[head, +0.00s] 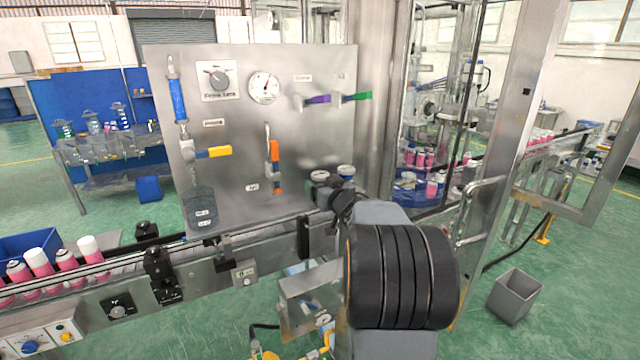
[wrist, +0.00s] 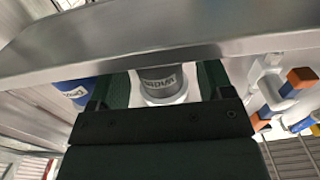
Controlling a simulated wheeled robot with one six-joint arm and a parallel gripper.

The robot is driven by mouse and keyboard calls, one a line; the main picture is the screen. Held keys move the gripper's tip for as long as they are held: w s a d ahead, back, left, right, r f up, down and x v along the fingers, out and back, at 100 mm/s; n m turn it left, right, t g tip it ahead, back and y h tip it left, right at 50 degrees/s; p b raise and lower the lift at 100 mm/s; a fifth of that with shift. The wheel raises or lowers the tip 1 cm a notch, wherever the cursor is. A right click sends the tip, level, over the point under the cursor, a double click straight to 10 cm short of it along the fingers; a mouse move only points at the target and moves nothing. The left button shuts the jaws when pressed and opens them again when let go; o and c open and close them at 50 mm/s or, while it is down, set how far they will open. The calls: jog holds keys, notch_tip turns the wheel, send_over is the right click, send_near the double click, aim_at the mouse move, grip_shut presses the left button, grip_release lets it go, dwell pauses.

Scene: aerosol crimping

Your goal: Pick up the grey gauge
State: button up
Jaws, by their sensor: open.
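The grey gauge (wrist: 160,80), with a dark label and a pale round end, sits between the two dark green fingers of my gripper (wrist: 163,84) in the wrist view. The fingers are open, with a narrow gap on each side of it. A metal strip crosses in front of part of it. In the head view the grey gauge (head: 320,178) stands at the lower right of the steel panel, with my gripper (head: 338,198) close by; my arm partly hides that spot.
The metal strip (wrist: 150,50) runs close to the fingers. The steel panel (head: 240,110) with valves rises behind.

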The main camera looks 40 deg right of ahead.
jog(key=shift+w, duration=0.65)
jog(key=c, duration=0.9)
jog(key=shift+r, duration=0.1)
